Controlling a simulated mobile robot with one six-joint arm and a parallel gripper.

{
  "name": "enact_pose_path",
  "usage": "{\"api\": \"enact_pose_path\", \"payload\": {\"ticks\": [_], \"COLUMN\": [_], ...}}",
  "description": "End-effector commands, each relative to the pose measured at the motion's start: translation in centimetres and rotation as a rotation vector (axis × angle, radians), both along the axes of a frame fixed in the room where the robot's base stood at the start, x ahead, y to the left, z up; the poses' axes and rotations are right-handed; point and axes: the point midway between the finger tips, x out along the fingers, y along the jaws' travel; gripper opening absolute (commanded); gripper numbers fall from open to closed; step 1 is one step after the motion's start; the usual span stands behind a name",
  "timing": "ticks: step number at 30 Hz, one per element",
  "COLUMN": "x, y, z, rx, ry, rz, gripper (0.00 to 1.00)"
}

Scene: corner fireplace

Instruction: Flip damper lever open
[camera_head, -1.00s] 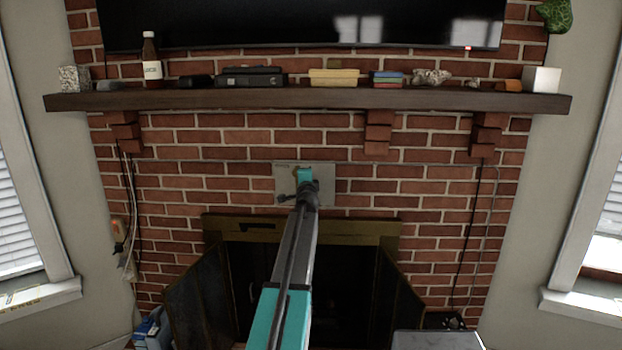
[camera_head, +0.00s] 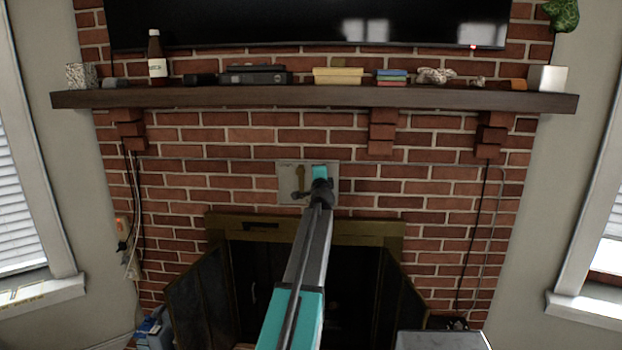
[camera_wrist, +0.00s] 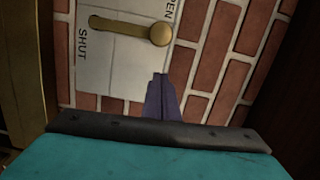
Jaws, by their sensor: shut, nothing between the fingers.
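A pale damper plate (camera_head: 327,198) is fixed to the brick above the firebox. Its brass lever (camera_head: 299,178) stands upright on the left part of the plate. In the wrist view, which is turned sideways, the lever (camera_wrist: 125,27) has its round knob beside the partly cut-off OPEN lettering, and its other end is nearer SHUT. My gripper (camera_wrist: 161,78) is shut and empty. Its dark fingertips are just off the knob, with a visible gap in the picture. In the head view my gripper (camera_head: 320,173) is right of the lever; its fingertips are not clear there.
A wooden mantel (camera_head: 330,97) with a bottle, boxes and small objects runs above the plate. Below are the brass fireplace surround (camera_head: 365,228) and open dark doors (camera_head: 200,295). Bare brick is free to the right of the plate.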

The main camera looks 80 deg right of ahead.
Motion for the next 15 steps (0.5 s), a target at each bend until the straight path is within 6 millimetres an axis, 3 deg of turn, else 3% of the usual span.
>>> {"api": "enact_pose_path", "payload": {"ticks": [15], "x": [0.1], "y": [5.7], "z": [-0.1], "rx": [-0.002], "ry": [0.001], "rz": [0.005], "gripper": [0.00]}}
